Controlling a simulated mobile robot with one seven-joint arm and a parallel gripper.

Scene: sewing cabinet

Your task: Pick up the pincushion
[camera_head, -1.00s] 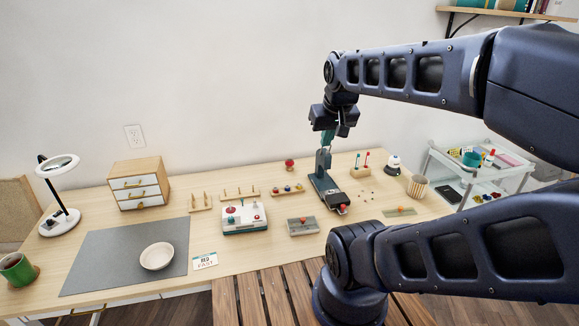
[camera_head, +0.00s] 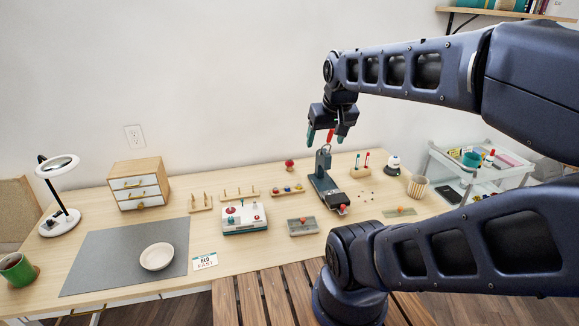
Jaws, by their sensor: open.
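A small red rounded thing, likely the pincushion (camera_head: 290,165), sits near the back edge of the table, left of the dark press. It is small in view, so its details are not clear. My gripper (camera_head: 325,138) hangs above the back of the table, to the right of this red thing and higher than it. Its teal-tipped fingers point down and stand apart, with nothing held. A red upright part shows between the fingers; it seems to belong to the press behind.
The dark press (camera_head: 325,188) stands under my gripper. A peg rack (camera_head: 240,194) and a tray of coloured pieces (camera_head: 287,191) lie left of it. A wooden stand with red and green pins (camera_head: 360,171) is to the right. The grey mat (camera_head: 110,255) bears a white bowl (camera_head: 157,257).

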